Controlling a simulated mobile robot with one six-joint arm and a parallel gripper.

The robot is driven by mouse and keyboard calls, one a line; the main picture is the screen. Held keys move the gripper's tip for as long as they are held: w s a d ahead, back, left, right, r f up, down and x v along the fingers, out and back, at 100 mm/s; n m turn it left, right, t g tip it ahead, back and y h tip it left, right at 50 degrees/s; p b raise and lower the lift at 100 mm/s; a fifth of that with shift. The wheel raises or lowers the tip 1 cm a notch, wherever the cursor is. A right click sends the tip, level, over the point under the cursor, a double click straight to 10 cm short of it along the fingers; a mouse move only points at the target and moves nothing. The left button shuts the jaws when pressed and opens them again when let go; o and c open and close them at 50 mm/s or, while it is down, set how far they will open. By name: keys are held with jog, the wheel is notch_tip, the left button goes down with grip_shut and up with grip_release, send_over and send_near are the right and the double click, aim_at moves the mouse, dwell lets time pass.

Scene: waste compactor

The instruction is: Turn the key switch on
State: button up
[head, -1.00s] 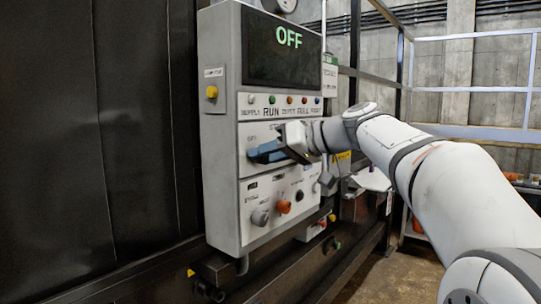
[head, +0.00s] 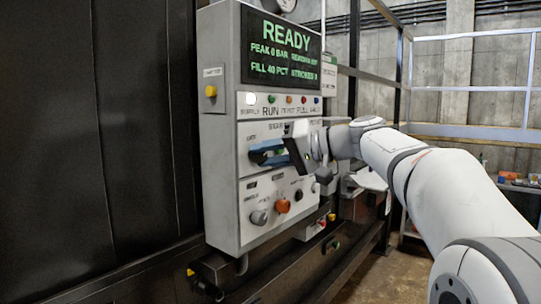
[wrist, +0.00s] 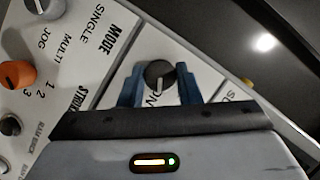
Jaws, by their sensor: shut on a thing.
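The key switch (wrist: 160,74) is a round black knob with a pale mark, with "ON" lettering beside it in the wrist view. The two blue fingers of my gripper (wrist: 159,88) stand on either side of it and are shut on it. In the head view my gripper (head: 268,152) is against the grey control panel (head: 225,170) at its middle section, and hides the switch. The display (head: 284,52) reads "READY" in green with smaller lines below.
Below my gripper the panel carries a grey mode knob (head: 260,217), an orange knob (head: 283,206) and a black knob (head: 299,195). A lit white supply lamp (head: 251,99) sits in the lamp row above. A yellow button (head: 211,91) is on the panel's left side.

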jog(key=shift+r, duration=0.2)
jog(key=o, duration=0.8)
jog(key=shift+a+f, duration=0.1)
jog(key=shift+a, duration=0.05)
jog(key=shift+o, duration=0.8)
jog(key=v, duration=0.8)
